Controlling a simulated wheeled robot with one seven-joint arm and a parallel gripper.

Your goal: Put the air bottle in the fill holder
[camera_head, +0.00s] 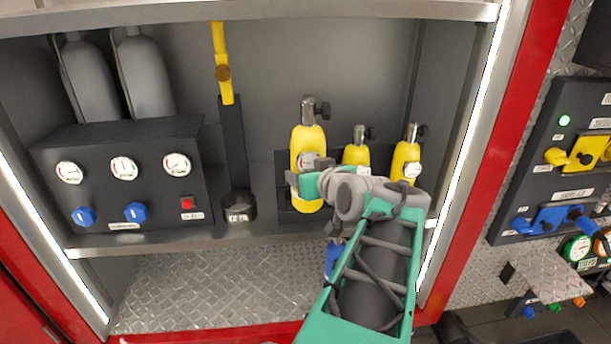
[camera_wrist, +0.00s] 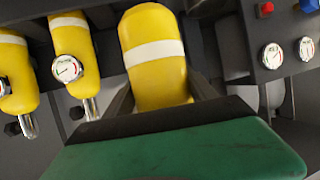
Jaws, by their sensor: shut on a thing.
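The yellow air bottle (camera_head: 306,140) is upright in my gripper (camera_head: 308,178), its dark valve on top. It stands higher than the two bottles to its right and shows in front of the black rack (camera_head: 284,212). Whether its base is fully clear of the rack I cannot tell. In the wrist view the bottle (camera_wrist: 155,58), with a white band, lies between my gripper's fingers (camera_wrist: 162,97). The fill holder (camera_head: 239,207), a dark round cup with a label, stands on the shelf to the left. It appears empty, below a yellow lever (camera_head: 222,65).
Two more yellow bottles (camera_head: 356,152) (camera_head: 406,160) with gauges stand to the right, partly behind my arm. A black gauge panel (camera_head: 122,190) with blue knobs is left of the holder. Grey cylinders (camera_head: 147,75) stand behind it. The cabinet's right wall is close to my arm.

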